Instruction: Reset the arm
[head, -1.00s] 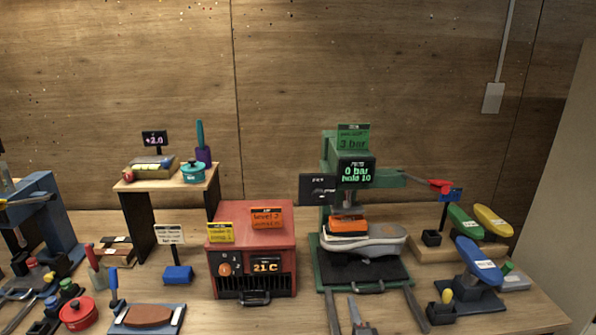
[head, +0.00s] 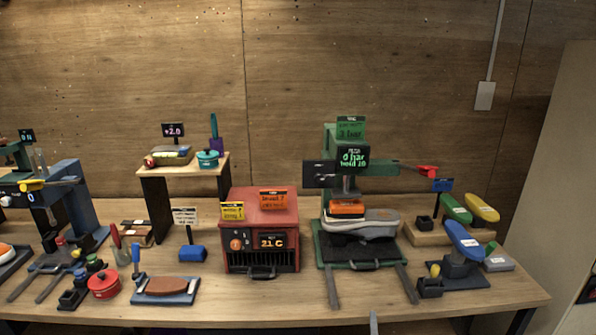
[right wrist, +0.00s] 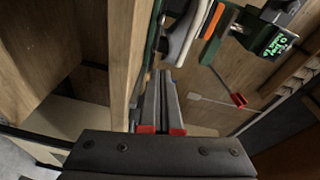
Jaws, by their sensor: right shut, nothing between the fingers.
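My right gripper (head: 373,322) shows only as a grey tip at the bottom edge of the head view, in front of the table. In the right wrist view its two grey fingers with red bases (right wrist: 160,105) lie side by side, shut and empty. It is apart from the green press (head: 350,150), which stands on the table behind it. A grey shoe (head: 365,226) with an orange block (head: 346,208) on it sits under the press head. My left gripper is not in view.
The wooden table (head: 290,300) has its front edge near my right gripper. A red oven (head: 262,215) stands left of the press; blue, green and yellow shoe forms (head: 482,207) stand right. A small wooden shelf (head: 218,165) and a blue press (head: 75,195) are further left.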

